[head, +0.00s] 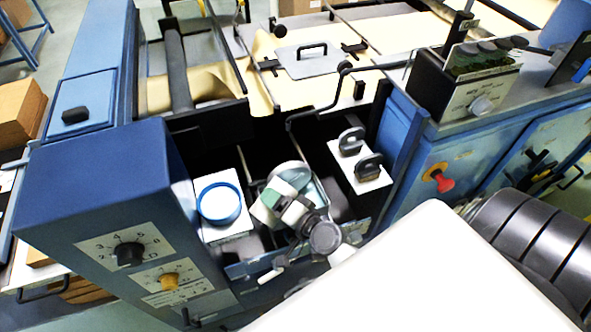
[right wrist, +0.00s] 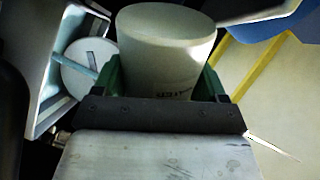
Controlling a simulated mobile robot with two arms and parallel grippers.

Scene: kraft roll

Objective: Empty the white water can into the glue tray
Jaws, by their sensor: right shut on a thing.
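My right gripper (head: 285,195) is shut on the white water can (head: 307,190), above the dark bay in the middle of the machine. In the right wrist view the can (right wrist: 165,50) is a pale cylinder with small dark print, between the green fingers (right wrist: 160,85). Its contents and its exact tilt cannot be told. I cannot pick out the glue tray for sure; the dark bay has a blue front edge (head: 245,269) just below the gripper. My left gripper is not in view.
A blue-rimmed round vessel (head: 220,203) stands on a white block left of the can. Two grey handled discs (head: 351,141) sit on a white plate to the right. A bent black rod (head: 318,108) rises behind. The blue control box (head: 105,195) bounds the left.

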